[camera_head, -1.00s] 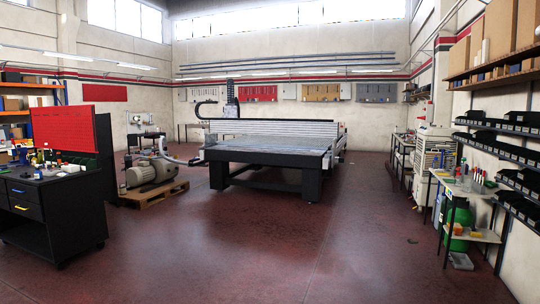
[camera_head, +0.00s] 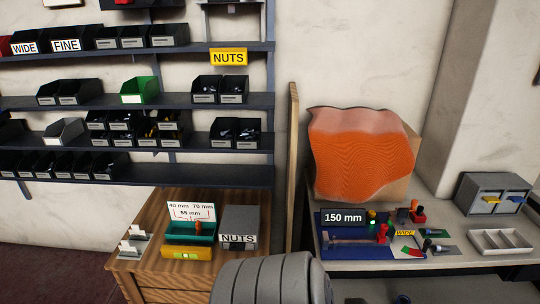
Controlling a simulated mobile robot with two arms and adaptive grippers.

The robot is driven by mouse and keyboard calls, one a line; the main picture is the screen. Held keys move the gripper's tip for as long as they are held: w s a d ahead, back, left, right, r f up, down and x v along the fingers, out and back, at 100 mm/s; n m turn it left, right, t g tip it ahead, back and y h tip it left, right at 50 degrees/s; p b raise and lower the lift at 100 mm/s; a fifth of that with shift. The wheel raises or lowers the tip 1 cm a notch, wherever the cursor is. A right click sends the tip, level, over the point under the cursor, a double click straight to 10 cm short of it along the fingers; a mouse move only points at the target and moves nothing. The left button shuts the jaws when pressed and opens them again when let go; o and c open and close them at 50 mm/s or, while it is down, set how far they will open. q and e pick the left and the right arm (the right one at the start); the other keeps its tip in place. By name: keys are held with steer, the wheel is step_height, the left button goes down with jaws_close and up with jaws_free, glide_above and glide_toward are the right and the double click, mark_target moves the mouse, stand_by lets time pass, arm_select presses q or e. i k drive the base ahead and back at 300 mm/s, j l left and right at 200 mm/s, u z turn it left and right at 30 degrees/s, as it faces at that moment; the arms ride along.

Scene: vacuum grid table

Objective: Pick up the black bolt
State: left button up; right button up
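I cannot pick out a black bolt in this view. Small dark parts lie in the black bins (camera_head: 235,132) on the wall shelves, too small to tell apart. Several small coloured and dark items lie on a blue mat (camera_head: 345,249) on the right bench, and none is clearly a bolt. Neither of my grippers shows. A grey ribbed shape at the bottom centre looks like part of my own arm and hides the area behind it.
Dark shelves (camera_head: 110,101) with bins span the left wall. A wooden cabinet (camera_head: 150,216) holds a green bin (camera_head: 188,233) and a grey "NUTS" box (camera_head: 238,225). The right bench holds a white divided tray (camera_head: 500,242) and a drawer unit (camera_head: 491,191). An upright board edge stands between them.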

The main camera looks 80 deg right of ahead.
mark_target(420, 208)
steer(key=k+l+z, duration=0.1)
steer(key=z, duration=0.35)
steer(key=k+l+z, duration=0.15)
steer(key=z, duration=0.3)
steer(key=k+l+z, duration=0.1)
steer(key=z, duration=0.4)
steer(key=l+z, duration=0.25)
steer(key=z, duration=0.2)
